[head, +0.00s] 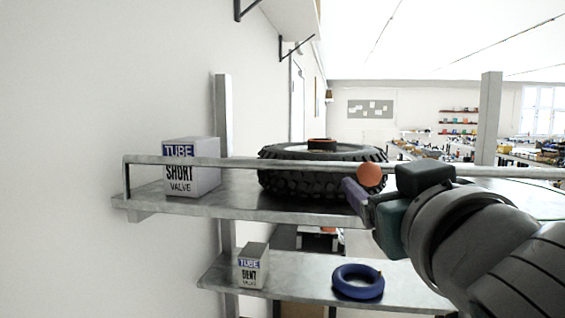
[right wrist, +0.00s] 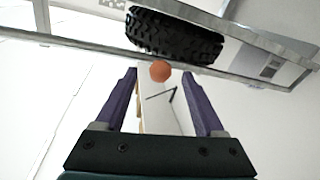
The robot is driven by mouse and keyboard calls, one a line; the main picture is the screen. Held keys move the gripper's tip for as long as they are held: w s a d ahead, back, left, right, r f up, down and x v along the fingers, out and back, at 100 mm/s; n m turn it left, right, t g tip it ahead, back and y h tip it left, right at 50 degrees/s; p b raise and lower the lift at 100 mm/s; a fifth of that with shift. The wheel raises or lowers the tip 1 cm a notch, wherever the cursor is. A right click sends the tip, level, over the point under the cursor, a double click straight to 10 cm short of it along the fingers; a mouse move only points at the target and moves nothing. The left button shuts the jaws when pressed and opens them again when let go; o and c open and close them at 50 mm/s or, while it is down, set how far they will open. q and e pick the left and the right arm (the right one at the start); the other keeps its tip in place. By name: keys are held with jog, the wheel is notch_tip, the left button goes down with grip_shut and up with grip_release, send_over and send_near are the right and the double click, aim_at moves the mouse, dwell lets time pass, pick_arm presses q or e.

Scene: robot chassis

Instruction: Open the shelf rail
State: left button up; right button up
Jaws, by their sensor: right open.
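The shelf rail (head: 235,162) is a thin metal bar along the front of the upper shelf (head: 240,203). It has an orange ball knob (head: 369,175) in front of the tire. In the right wrist view the knob (right wrist: 160,71) lies just beyond and between the fingertips, with the rail (right wrist: 100,48) running behind it. My right gripper (head: 358,190) is open at the knob, its purple fingers apart; it also shows in the right wrist view (right wrist: 162,78). I cannot tell whether a finger touches the knob. My left gripper is not in view.
A black tire (head: 310,178) and a box marked short valve (head: 192,168) stand on the upper shelf behind the rail. The lower shelf (head: 310,292) holds a small box (head: 253,266) and a blue ring (head: 358,282). A wall is at the left.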

jog(key=shift+w+d, duration=0.1)
jog(key=shift+w, duration=1.2)
grip_shut()
dwell(0.5)
